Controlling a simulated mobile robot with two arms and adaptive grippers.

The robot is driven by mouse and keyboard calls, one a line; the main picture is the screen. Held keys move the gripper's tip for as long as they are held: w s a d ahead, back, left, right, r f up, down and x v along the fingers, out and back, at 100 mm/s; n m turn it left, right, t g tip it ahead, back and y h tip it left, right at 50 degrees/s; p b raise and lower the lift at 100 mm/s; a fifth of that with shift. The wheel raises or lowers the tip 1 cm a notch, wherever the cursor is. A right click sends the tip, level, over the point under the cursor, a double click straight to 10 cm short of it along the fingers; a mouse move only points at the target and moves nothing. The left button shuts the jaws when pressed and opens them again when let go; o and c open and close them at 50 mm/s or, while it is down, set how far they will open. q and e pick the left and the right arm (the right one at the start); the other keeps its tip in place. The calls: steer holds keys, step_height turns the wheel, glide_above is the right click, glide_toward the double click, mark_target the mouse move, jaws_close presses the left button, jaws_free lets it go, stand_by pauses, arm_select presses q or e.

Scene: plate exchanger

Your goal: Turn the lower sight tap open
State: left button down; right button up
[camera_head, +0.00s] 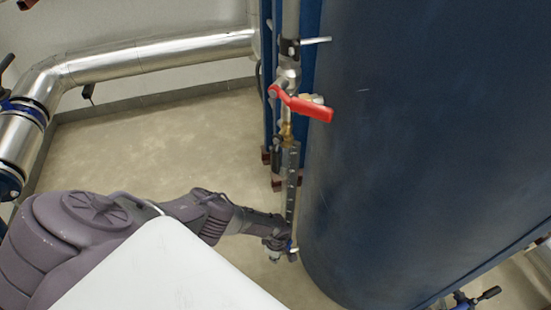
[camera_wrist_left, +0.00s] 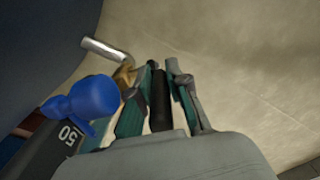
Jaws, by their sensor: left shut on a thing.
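The sight gauge (camera_head: 290,185) is a narrow dark strip with marks, upright beside the blue tank. The lower sight tap is at its foot, largely hidden by my left gripper (camera_head: 281,244). In the left wrist view, my left gripper (camera_wrist_left: 161,75) is shut on a black handle (camera_wrist_left: 160,105), which seems to be the tap's. A brass fitting (camera_wrist_left: 124,77) with a bent silver spout (camera_wrist_left: 104,49) is just left of the fingers. A blue knob (camera_wrist_left: 92,97) is further left, over the dark gauge scale marked 50 (camera_wrist_left: 67,134). My right gripper is not in view.
The big blue tank (camera_head: 430,140) stands close to the right of the gauge. A red lever (camera_head: 305,105) juts out above the gauge. A silver pipe (camera_head: 160,55) runs along the back wall. Bare floor (camera_head: 160,140) lies left of the gauge.

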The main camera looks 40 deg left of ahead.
arm_select(q)
steer(key=shift+s+d+f, duration=0.15)
steer(key=shift+s, duration=0.25)
steer(key=c, duration=1.1)
jaws_free()
steer(key=shift+w, duration=0.2)
steer(key=shift+w+r, duration=0.2)
steer(key=shift+r, duration=0.35)
step_height(320, 180, up, 11)
steer(key=shift+s, duration=0.15)
steer(key=shift+s, duration=0.15)
